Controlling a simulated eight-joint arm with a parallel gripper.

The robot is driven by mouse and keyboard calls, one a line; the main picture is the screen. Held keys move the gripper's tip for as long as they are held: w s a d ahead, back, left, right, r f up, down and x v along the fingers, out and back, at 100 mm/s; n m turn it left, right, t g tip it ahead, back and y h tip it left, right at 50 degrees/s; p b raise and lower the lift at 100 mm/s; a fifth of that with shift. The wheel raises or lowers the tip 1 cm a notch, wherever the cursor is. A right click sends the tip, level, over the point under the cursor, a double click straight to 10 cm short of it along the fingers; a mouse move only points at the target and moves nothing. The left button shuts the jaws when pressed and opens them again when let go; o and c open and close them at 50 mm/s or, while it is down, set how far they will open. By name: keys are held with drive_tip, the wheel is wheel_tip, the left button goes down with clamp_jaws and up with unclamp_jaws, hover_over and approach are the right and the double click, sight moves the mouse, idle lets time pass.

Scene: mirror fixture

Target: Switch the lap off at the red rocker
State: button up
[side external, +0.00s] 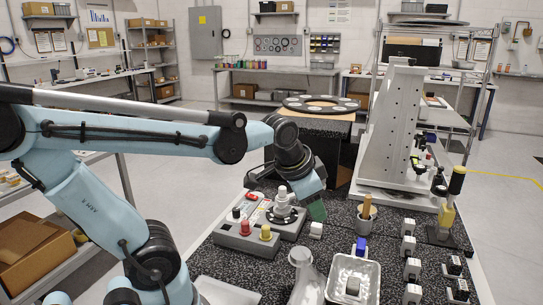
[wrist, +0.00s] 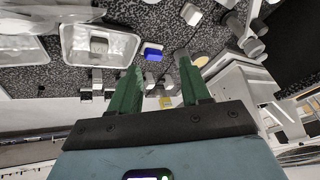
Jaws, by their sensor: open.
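A grey control box (side external: 247,240) stands on the speckled black bench top, left of my gripper in the side view. It carries a red knob (side external: 245,227), a yellow knob (side external: 265,232) and a black knob (side external: 236,212). Behind these, a small red part (side external: 252,197) looks like the rocker; its position is too small to read. A large dark disc with holes (side external: 320,104) lies on a stand at the back; I cannot tell if it is the lap. My gripper (side external: 317,210) is open and empty, right of the box. Its green fingers are apart in the wrist view (wrist: 160,88).
A white stacked piece on a black dial (side external: 282,212) stands between the box and my gripper. A tall grey slotted fixture (side external: 392,125) rises behind right.

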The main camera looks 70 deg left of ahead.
drive_tip(key=w+a+r+m+g+y, duration=0.1)
drive_tip(key=w+a+m+g, duration=0.1)
drive_tip(key=a, duration=0.5)
drive_tip(key=w+a+m+g+y, duration=0.1)
drive_tip(key=w+a+m+g, duration=0.15)
drive_tip(key=a, duration=0.45)
drive_tip(key=m+g, duration=0.3)
drive_tip(key=g, duration=0.1)
approach(252, 196)
drive_tip(key=shift+n, duration=0.25)
drive_tip(key=x, duration=0.7)
drive_tip(key=shift+f, duration=0.25)
